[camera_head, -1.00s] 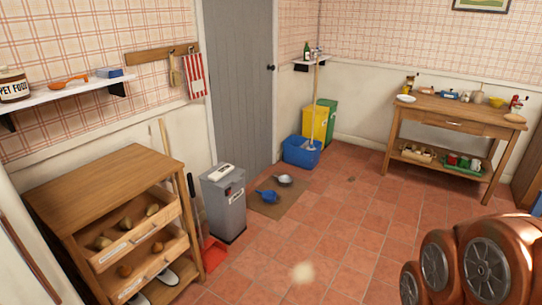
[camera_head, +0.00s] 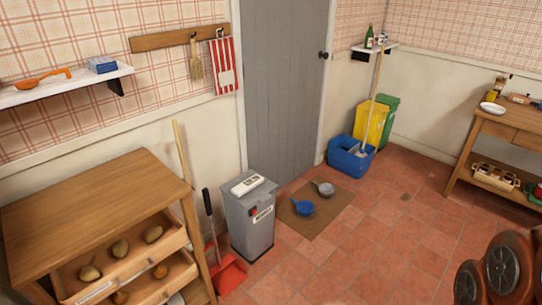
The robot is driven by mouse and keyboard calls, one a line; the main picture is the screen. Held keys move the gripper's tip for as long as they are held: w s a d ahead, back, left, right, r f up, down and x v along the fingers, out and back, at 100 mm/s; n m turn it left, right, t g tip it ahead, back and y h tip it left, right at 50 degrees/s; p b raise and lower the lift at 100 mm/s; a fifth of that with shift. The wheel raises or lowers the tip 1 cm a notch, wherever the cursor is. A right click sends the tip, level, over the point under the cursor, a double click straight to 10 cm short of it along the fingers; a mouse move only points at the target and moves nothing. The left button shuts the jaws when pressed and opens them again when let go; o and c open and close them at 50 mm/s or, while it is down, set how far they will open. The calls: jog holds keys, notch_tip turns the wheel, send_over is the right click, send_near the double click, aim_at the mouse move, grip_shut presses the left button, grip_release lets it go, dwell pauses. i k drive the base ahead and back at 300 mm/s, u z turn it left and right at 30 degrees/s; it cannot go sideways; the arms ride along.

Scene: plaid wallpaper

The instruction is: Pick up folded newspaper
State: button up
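A small white flat item with dark marks (camera_head: 247,185) lies on top of a grey bin (camera_head: 251,222) beside the door. It looks like a folded newspaper, though it is too small to read. My gripper is not in view. Only rounded copper-coloured links of my arm show at the lower right, far from the bin.
A wooden cabinet (camera_head: 90,195) with open drawers of onions or potatoes stands left of the bin. A red dustpan (camera_head: 229,273) and a broom stand between them. A mat (camera_head: 333,217) with two pans lies right of the bin. The tiled floor (camera_head: 370,260) in front is clear.

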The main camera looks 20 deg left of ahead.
aim_at(251, 183)
jog(key=i, duration=3.25)
jog(key=u, duration=3.45)
